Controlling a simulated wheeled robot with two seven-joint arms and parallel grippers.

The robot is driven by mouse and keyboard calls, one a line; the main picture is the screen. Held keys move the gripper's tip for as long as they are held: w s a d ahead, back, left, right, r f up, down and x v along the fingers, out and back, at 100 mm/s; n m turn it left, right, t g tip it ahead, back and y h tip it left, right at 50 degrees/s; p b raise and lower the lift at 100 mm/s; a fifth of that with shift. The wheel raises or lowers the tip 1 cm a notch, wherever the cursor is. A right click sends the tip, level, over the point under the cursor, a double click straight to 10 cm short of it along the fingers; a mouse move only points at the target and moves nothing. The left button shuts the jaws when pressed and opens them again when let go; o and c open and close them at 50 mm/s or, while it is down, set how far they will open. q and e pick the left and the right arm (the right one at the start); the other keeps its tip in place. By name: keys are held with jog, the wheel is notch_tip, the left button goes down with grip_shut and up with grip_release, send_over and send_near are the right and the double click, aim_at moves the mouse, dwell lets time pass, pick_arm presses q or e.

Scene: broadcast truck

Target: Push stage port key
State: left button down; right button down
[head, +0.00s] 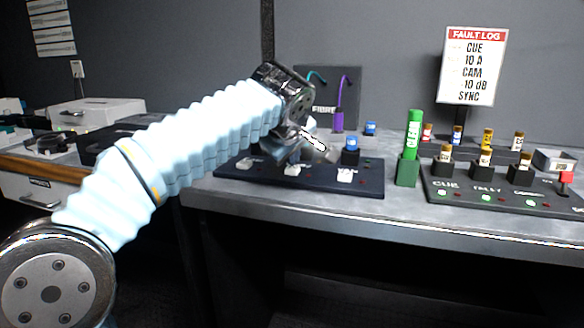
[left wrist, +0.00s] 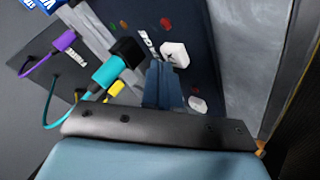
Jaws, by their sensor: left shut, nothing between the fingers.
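A dark key panel (head: 370,186) lies on the desk with white keys. The right key (head: 344,176) is beside a label that seems to read VAN. A middle key (head: 292,169) and a left key (head: 245,163) also show; I cannot read which is the stage port key. My left gripper (head: 318,153) is shut and empty, low over the back of the panel. In the left wrist view its fingers (left wrist: 164,84) point at the panel between one white key (left wrist: 175,54) and another (left wrist: 198,104). I cannot tell whether they touch. My right gripper is out of view.
A blue plug (head: 350,143) stands at the panel's back right. A cyan plug (left wrist: 110,70) is close beside the fingers. A green marker (head: 413,135) stands in a holder right of the panel. A second panel (head: 480,194) with several capped pieces lies farther right.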

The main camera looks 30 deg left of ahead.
aim_at(291, 170)
pick_arm(q)
jog(key=shift+f, duration=0.1)
dwell(0.5)
jog(key=shift+f+b, duration=0.35)
jog(key=shift+b, duration=0.15)
jog(key=shift+r, duration=0.1)
jog(key=shift+r+p, duration=0.3)
jog(key=shift+p, duration=0.05)
notch_tip(291, 170, up, 6)
jog(key=p, duration=0.5)
jog(key=shift+r, duration=0.15)
